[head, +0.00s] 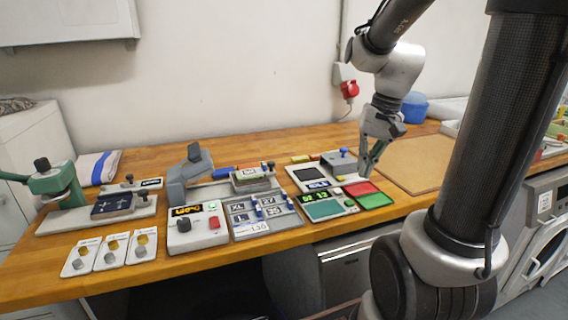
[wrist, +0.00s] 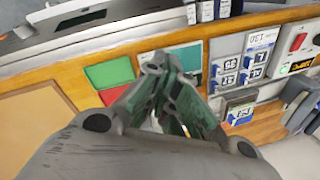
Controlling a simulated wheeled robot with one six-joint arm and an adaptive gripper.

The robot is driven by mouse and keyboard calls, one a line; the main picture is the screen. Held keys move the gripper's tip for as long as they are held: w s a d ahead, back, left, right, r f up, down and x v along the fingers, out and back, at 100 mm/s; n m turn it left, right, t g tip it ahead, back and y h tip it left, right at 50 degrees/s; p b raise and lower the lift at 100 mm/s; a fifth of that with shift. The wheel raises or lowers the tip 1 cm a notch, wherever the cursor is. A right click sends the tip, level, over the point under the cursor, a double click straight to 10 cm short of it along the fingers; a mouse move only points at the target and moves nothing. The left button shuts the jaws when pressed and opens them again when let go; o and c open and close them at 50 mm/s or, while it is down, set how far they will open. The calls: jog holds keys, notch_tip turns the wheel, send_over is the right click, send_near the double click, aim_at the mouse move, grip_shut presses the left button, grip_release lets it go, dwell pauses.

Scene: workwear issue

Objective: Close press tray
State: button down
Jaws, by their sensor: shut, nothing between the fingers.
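The press (head: 176,188) is a grey upright machine left of the table's middle, with a white control box (head: 196,232) in front that has an orange display, a dark knob and a red button. A grey tray-like block (head: 254,182) lies just right of it; I cannot tell whether this is the press tray or how far out it stands. In the wrist view my gripper's fingertips (wrist: 163,62) meet, and the control box (wrist: 297,42) shows at the right edge.
Number tiles (head: 262,208) lie between. A green hand press (head: 55,185) stands far left. A brown board (head: 408,165) lies right.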

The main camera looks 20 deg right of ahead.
aim_at(246, 170)
jog(key=w+d+f+m+y, duration=0.1)
jog(key=w+f+m+y, duration=0.35)
jog(key=w+m, duration=0.75)
jog(key=w+a+r+m+t+y, duration=0.1)
jog(key=w+a+r+m+t, duration=0.15)
jog(key=w+m, duration=0.5)
jog(key=shift+n+t, duration=0.25)
jog(key=shift+n, duration=0.6)
jog(key=x, duration=0.3)
jog(key=w+x, duration=0.1)
jog(key=x, duration=0.5)
jog(key=shift+w+f, duration=0.1)
jog(key=shift+w, duration=0.4)
jog(key=shift+w+a+f, duration=0.1)
jog(key=shift+w+a, duration=0.15)
jog(key=shift+a, duration=0.3)
jog(key=shift+w+a+f, duration=0.1)
jog(key=shift+w+a, duration=0.2)
jog(key=shift+a, duration=0.25)
jog(key=shift+w+a+f, duration=0.15)
jog(key=shift+w+a, duration=0.25)
jog(key=shift+a, duration=0.25)
jog(key=a, duration=1.3)
jog(key=shift+a, duration=0.15)
